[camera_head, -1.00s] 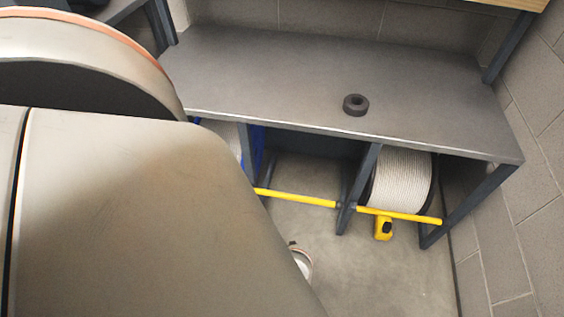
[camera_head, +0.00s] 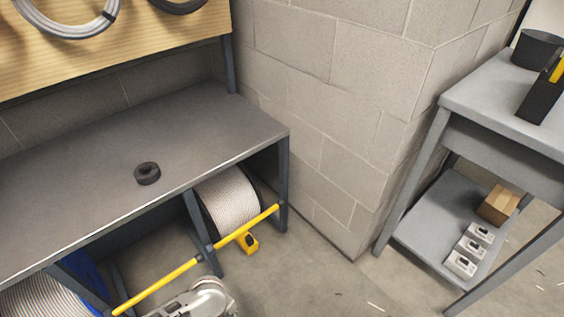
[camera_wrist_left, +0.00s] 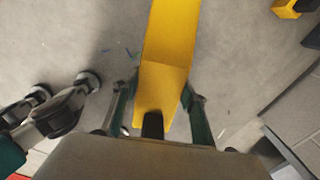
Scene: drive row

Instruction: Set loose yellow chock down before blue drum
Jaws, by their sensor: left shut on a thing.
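In the left wrist view my left gripper (camera_wrist_left: 160,92) is shut on the loose yellow chock (camera_wrist_left: 169,38), which extends away from the fingers above the grey floor. The held chock does not show in the head view. The blue drum (camera_head: 82,276), wound with pale line, is at the lower left of the head view under the bench, partly cut off. Another yellow chock (camera_head: 247,242) stands on the floor before the black-sided drum of pale line (camera_head: 227,199).
A yellow bar (camera_head: 160,285) runs across the front of the bays under the grey bench (camera_head: 90,150). A dark ring (camera_head: 147,173) lies on the bench. A grey table (camera_head: 495,100) with a lower shelf stands right, past the block wall. Floor is open between.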

